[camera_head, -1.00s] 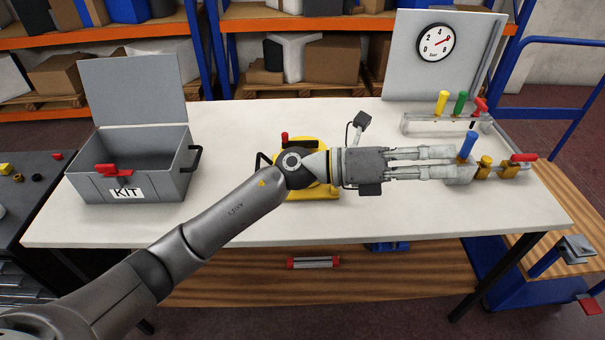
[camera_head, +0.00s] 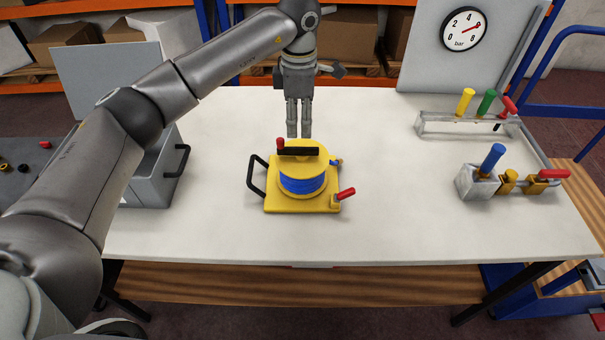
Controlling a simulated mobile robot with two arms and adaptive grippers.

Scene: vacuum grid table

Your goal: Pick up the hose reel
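The hose reel (camera_head: 303,184) stands on the white tabletop near its middle. It has a yellow base and drum, blue hose, a black handle at its left, a black crank with a red knob on top and a red lever at front right. My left gripper (camera_head: 299,134) hangs just behind and above the reel, fingers pointing down. A narrow gap shows between its fingers, with nothing held. It does not visibly touch the reel. My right gripper is not in view.
A grey toolbox (camera_head: 152,185) stands at the left, partly hidden by my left arm. At the right are a valve block (camera_head: 476,183), a rail with coloured handles (camera_head: 462,124) and a gauge panel (camera_head: 424,62). The table around the reel is clear.

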